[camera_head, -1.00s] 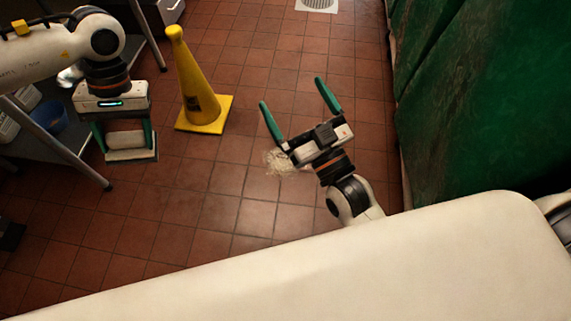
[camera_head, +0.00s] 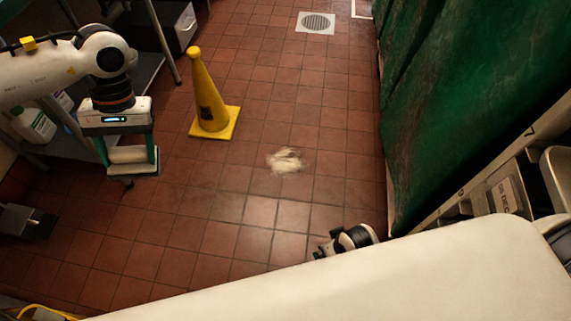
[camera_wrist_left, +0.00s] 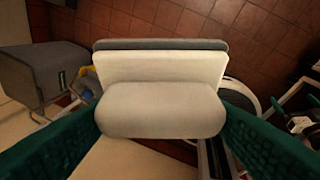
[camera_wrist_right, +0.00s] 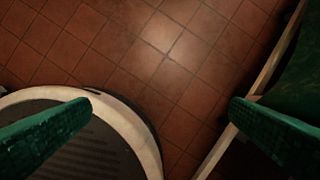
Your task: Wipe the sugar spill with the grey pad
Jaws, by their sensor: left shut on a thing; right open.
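The sugar spill (camera_head: 287,160) is a pale, loose patch on the red tile floor, in the middle of the head view. My left gripper (camera_head: 131,152) is shut on the handle of the grey pad (camera_head: 134,169) and holds it left of the spill, apart from it. In the left wrist view the pad's pale rounded handle (camera_wrist_left: 160,110) sits between the green fingers, with its grey layer (camera_wrist_left: 160,44) beyond. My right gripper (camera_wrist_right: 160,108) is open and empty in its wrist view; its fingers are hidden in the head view.
A yellow cone (camera_head: 208,98) stands between the left gripper and the spill, farther back. A metal shelf with bottles (camera_head: 33,124) is at the left. A green curtain (camera_head: 455,90) and a labelled unit (camera_head: 505,190) line the right. A floor drain (camera_head: 315,22) lies far back.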

